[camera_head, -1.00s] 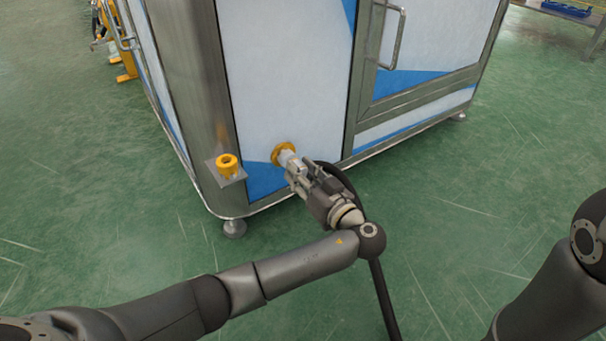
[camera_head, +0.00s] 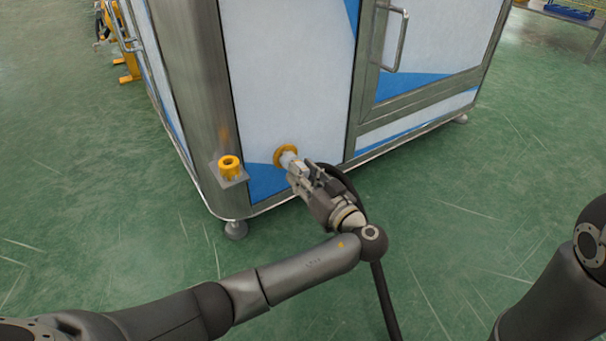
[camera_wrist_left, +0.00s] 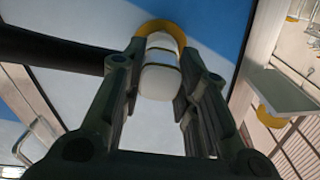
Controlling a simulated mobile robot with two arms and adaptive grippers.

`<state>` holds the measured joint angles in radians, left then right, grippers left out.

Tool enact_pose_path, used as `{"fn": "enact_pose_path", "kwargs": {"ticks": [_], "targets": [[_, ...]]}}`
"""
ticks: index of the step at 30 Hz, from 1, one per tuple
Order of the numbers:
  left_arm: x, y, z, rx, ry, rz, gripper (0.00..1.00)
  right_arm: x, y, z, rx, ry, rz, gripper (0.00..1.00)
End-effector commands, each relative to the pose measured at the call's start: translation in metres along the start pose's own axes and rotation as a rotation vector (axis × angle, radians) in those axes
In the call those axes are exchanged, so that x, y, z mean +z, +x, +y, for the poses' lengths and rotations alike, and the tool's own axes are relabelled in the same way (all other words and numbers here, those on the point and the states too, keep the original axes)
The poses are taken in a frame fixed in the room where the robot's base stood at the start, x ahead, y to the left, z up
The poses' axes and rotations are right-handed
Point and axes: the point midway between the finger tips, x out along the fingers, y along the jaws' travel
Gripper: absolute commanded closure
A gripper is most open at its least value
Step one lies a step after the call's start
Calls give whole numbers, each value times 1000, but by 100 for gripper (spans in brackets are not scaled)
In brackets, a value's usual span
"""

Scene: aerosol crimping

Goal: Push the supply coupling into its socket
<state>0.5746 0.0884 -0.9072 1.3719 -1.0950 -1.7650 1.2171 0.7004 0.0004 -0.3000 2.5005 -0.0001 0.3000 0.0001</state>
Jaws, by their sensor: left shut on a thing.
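The supply coupling (camera_head: 292,164) is a pale, light grey cylinder, and in the left wrist view it is a white body (camera_wrist_left: 160,80) with darker bands. My left gripper (camera_head: 298,175) is shut on it, with its two fingers (camera_wrist_left: 155,100) on either side. The socket is a yellow ring (camera_head: 284,154) on the machine's lower front panel, and it shows behind the coupling in the wrist view (camera_wrist_left: 178,32). The coupling's front end is at the ring; how deep it sits is hidden. My right arm shows at the right edge; its gripper is out of view.
A yellow cap-like holder (camera_head: 229,167) sits on a small metal bracket left of the socket, on the cabinet corner. A black hose (camera_head: 384,300) hangs down beside my left wrist. The cabinet (camera_head: 290,80) fills the middle; the green floor (camera_head: 470,230) is clear.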

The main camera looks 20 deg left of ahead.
Motion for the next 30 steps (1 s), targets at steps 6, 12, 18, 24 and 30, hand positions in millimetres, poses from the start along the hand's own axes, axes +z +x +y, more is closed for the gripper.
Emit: {"fn": "enact_pose_path", "kwargs": {"ticks": [6,12,18,24,30], "targets": [[1,0,0,1,0,-2,100,0,0,0,0,0,-1,60],[0,0,0,1,0,0,100,0,0,0,0,0,-1,60],[0,2,0,0,0,0,100,0,0,0,0,0,-1,60],[0,6,0,-1,0,1,100,0,0,0,0,0,-1,60],[0,9,0,0,0,1,100,0,0,0,0,0,-1,60]]}}
